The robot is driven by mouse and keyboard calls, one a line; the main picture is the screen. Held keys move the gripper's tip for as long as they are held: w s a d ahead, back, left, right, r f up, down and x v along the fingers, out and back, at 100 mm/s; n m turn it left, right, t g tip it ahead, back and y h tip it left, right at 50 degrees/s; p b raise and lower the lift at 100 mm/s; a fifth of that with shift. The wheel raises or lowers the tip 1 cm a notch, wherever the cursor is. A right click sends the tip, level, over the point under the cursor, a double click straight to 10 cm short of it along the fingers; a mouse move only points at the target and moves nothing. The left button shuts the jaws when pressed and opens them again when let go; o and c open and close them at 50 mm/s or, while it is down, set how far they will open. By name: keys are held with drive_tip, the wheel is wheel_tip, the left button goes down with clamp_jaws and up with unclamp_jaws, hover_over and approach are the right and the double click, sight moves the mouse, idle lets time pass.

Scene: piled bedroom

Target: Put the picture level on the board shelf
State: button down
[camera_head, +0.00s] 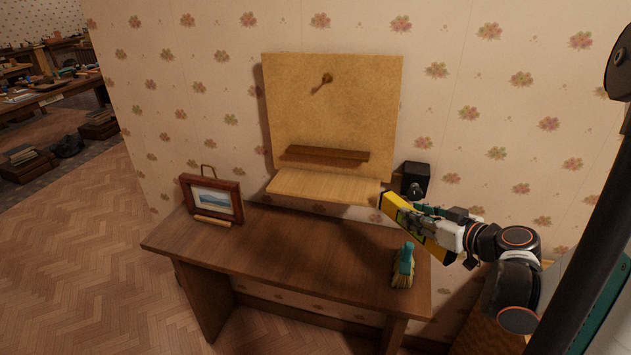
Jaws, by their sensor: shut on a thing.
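The board (333,110) stands against the wall behind the desk. A pale wooden shelf (325,187) juts out at its foot, and a narrow dark ledge (325,154) crosses the board just above it. My gripper (447,230) is shut on a yellow bar-shaped level (400,213), right of the shelf. The level is tilted, and its upper left end appears close to the shelf's right end. I cannot tell if they touch. The gripper hides part of the level.
A brown desk (270,245) carries a framed picture (215,198) at its left and a teal brush (403,265) near its right edge. A small black box (415,180) is right of the shelf. A hook (322,82) hangs on the board. The shelf top looks clear.

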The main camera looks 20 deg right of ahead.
sight(401, 201)
drive_tip(key=shift+w+d+r, duration=0.1)
drive_tip(key=shift+w+d, duration=0.05)
drive_tip(key=shift+d, duration=0.05)
drive_tip(key=w+a+b, duration=0.1)
drive_tip(key=w, duration=0.4)
drive_tip(key=w+a+b, duration=0.1)
drive_tip(key=w, duration=0.5)
drive_tip(key=w+a+b, duration=0.1)
drive_tip(key=w, duration=0.5)
drive_tip(key=shift+a, duration=0.2)
drive_tip(key=shift+w+f, duration=0.25)
drive_tip(key=shift+f, duration=0.15)
drive_tip(key=shift+s+r, duration=0.1)
drive_tip(key=shift+s, duration=0.05)
drive_tip(key=shift+b, duration=0.3)
drive_tip(key=c, duration=1.3)
unclamp_jaws()
drive_tip(key=shift+s+d+r, duration=0.1)
drive_tip(key=shift+s, duration=0.05)
drive_tip(key=p+v, duration=0.3)
drive_tip(key=v, duration=0.8)
drive_tip(key=shift+s+r, duration=0.1)
drive_tip(key=shift+s, duration=0.2)
